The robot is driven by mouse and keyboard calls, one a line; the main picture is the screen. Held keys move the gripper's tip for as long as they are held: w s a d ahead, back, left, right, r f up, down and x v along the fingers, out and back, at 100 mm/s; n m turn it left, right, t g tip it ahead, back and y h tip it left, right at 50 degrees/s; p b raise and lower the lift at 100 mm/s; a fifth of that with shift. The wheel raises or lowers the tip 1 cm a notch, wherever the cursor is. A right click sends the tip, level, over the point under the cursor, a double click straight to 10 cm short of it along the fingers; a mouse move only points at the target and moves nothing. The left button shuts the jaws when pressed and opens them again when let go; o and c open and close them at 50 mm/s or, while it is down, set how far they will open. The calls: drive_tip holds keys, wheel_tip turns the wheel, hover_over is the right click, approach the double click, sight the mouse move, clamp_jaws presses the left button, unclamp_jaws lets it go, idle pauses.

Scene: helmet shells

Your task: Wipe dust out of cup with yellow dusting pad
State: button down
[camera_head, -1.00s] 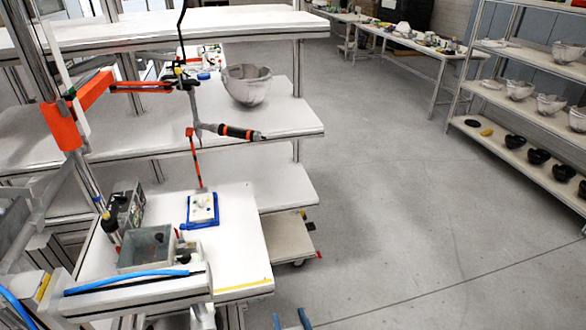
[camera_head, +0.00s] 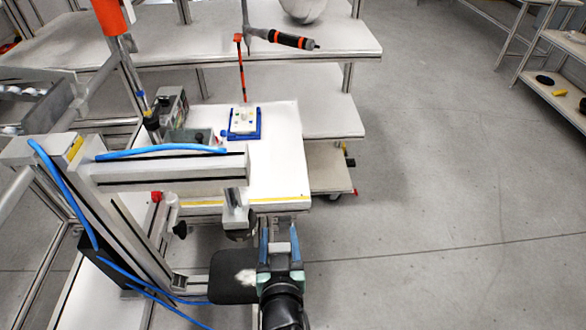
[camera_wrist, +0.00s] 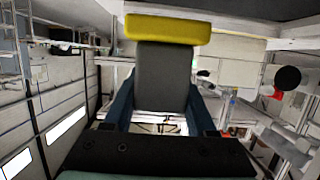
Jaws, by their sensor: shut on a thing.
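My gripper (camera_head: 279,238) is at the bottom middle of the head view, its blue fingers pointing up the picture. In the wrist view my gripper (camera_wrist: 160,82) is shut on the dark grey block of the dusting pad, whose yellow pad (camera_wrist: 168,29) lies across the far end. The yellow face is not distinguishable in the head view. A black rounded piece (camera_head: 228,287), possibly the cup, is just left of my gripper and bears a whitish dusty patch. Its depth is unclear, and I cannot tell whether my gripper touches it.
A metal fixture with a beam (camera_head: 190,168) and blue hoses stands left of my gripper. Beyond it a white bench (camera_head: 285,150) carries a blue-edged tray (camera_head: 244,136). An orange-banded tool (camera_head: 290,40) hangs above. The floor to the right is open up to shelving (camera_head: 560,95).

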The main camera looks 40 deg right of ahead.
drive_tip(key=w+a+f+b, duration=0.1)
drive_tip(key=b, duration=0.2)
drive_tip(key=w+a+f+b, duration=0.1)
drive_tip(key=a+f+b, duration=0.1)
drive_tip(key=b, duration=0.1)
drive_tip(key=w+a+f+b, duration=0.1)
drive_tip(key=a+f+b, duration=0.1)
drive_tip(key=b, duration=0.1)
drive_tip(key=shift+w+a+f, duration=0.1)
drive_tip(key=shift+w+f, duration=0.05)
drive_tip(key=shift+w, duration=0.1)
drive_tip(key=shift+f+b, duration=0.7)
drive_tip(key=shift+b, duration=0.6)
idle(3.9)
drive_tip(key=shift+s, duration=0.1)
idle(0.6)
drive_tip(key=shift+s+d+p, duration=0.45)
drive_tip(key=shift+s+d, duration=0.05)
drive_tip(key=shift+d, duration=0.3)
